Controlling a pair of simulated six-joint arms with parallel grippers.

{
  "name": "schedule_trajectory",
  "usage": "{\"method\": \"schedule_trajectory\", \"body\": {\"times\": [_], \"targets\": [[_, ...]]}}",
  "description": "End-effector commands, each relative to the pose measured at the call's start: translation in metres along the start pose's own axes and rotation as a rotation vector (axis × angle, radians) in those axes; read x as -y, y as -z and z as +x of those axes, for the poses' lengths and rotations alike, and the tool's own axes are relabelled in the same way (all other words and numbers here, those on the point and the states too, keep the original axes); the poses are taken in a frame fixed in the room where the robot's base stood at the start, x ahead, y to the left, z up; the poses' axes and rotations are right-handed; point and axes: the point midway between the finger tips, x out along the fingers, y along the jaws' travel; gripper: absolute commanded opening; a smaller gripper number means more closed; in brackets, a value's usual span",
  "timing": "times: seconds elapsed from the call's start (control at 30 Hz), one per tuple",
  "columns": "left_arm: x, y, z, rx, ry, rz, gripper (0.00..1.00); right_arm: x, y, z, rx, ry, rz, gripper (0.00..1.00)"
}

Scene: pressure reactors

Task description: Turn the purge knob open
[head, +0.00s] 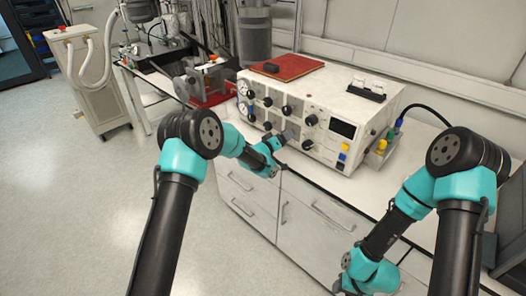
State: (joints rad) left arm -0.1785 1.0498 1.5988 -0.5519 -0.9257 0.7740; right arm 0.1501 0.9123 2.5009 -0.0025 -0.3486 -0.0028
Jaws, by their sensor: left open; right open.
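A white control box (325,112) stands on the bench, with several black knobs on its front panel. An upper row includes knobs at the left (267,101), middle (287,110) and right (311,120). Lower knobs show at the left (267,125) and right (307,144). I cannot read the labels, so I cannot tell which is the purge knob. My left gripper (287,136) is open, close in front of the lower middle of the panel. It hides part of the panel there, and I cannot tell whether it touches a knob. My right arm hangs at the lower right; its gripper is out of view.
A red book (287,67) with a dark object lies on the box. White drawers (305,218) are below the bench.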

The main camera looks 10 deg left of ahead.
Motion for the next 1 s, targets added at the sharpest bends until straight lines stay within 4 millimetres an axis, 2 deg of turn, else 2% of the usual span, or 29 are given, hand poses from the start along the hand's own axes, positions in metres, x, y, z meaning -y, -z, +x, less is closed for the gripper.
{"method": "schedule_trajectory", "body": {"times": [0.27, 0.7, 0.83, 1.0], "targets": [[0.000, 0.001, -0.044, 0.001, 0.002, -0.001, 0.72, 0.000, 0.000, 0.000, 0.000, 0.000, 0.000, 0.43], [0.001, 0.000, -0.128, 0.001, 0.003, -0.002, 0.72, 0.000, 0.000, 0.000, 0.000, 0.000, 0.000, 0.43], [0.000, 0.000, -0.147, 0.000, 0.002, -0.002, 0.72, 0.000, 0.000, 0.000, 0.000, 0.000, 0.000, 0.43], [0.000, 0.000, -0.160, 0.000, 0.001, -0.001, 0.72, 0.000, 0.000, 0.000, 0.000, 0.000, 0.000, 0.43]]}}
